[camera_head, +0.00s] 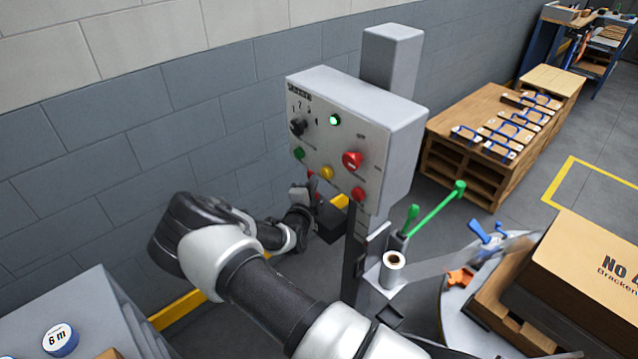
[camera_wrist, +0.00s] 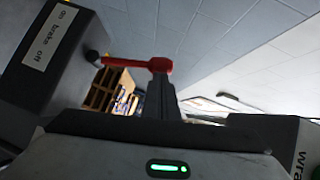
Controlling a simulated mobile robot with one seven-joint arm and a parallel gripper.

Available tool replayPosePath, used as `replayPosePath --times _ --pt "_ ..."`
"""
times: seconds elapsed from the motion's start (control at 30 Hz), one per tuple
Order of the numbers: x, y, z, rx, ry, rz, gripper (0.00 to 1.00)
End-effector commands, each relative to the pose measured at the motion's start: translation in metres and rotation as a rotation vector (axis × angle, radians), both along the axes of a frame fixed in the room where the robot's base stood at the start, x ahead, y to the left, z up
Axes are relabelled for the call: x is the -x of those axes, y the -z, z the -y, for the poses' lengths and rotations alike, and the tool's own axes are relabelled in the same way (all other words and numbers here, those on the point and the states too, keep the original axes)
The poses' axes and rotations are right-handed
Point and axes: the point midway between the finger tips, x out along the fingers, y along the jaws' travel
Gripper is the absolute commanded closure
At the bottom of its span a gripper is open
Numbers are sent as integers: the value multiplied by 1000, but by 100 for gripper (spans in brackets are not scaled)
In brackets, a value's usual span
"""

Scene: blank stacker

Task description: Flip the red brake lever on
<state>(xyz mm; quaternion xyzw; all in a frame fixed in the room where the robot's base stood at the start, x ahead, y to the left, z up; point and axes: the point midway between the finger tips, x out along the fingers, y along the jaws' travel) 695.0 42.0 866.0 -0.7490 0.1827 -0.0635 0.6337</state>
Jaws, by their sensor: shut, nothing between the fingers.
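The red brake lever (camera_wrist: 130,63) shows in the wrist view. It sticks out sideways from a dark box (camera_wrist: 50,60) at the upper left, whose white label (camera_wrist: 50,36) reads "on brake off". The lever's thick end lies at the tip of my gripper (camera_wrist: 160,92), whose fingers are shut with nothing between them. I cannot tell whether they touch the lever. In the head view my gripper (camera_head: 301,194) is just below the grey control panel (camera_head: 390,130), and the lever cannot be made out clearly there. Which label mark the lever stands at is unclear.
The panel carries a red rotary switch (camera_head: 352,160), a lit green lamp (camera_head: 335,120) and several coloured buttons. A green lever (camera_head: 436,208) and a white roll (camera_head: 393,264) stand to its right. A cardboard box (camera_head: 590,260) is at the lower right. The block wall is close behind.

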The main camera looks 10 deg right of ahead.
Motion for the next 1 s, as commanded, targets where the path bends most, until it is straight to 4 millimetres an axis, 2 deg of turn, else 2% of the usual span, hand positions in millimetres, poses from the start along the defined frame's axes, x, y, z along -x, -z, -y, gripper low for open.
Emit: replayPosePath --times 0.1,0.33,1.0 --pt "-8 -2 -5 35 0 -55 100" --pt "-15 0 -10 34 1 -51 100" --pt "-20 -2 -14 33 -2 -44 100"
